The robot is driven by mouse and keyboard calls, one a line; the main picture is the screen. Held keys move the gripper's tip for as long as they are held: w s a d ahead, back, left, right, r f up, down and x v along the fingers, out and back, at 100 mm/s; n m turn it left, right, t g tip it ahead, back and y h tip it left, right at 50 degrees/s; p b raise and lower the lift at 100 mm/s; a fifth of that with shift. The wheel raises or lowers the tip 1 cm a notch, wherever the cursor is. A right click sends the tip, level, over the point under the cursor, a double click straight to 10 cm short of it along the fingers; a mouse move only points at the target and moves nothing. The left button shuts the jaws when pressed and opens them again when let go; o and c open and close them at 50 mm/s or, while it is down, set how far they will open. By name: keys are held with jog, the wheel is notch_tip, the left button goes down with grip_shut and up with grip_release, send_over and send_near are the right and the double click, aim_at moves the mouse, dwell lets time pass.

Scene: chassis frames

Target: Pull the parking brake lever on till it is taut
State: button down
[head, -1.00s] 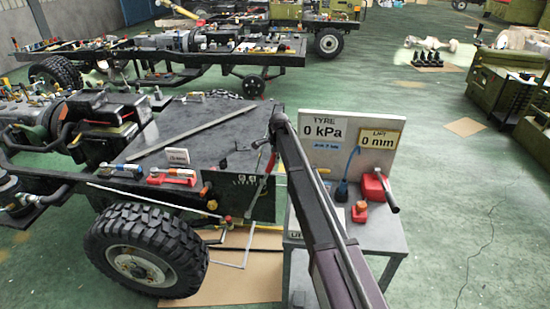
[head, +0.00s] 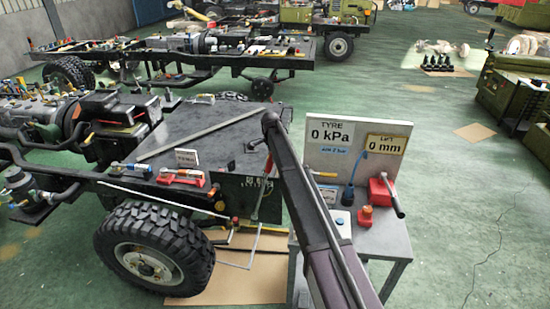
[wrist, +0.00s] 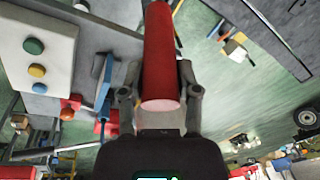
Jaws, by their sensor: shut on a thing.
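The parking brake lever shows in the head view as a thin rod with a red grip (head: 269,164), rising beside the dark chassis panel (head: 232,192) and leaning slightly right. My arm partly covers the area around its top. In the wrist view the red grip (wrist: 160,55) runs up the middle of the picture, its pale round end towards me. My gripper (wrist: 160,92) has a finger on each side of the grip and is shut on it. In the head view my gripper is mostly hidden behind my arm. I cannot tell how taut the brake linkage is.
A large tyre (head: 155,248) is at the left. Open green floor (head: 470,220) lies to the right.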

jog(key=shift+c, duration=2)
grip_release()
jog(key=shift+o, duration=0.3)
jog(key=shift+d+f, duration=0.1)
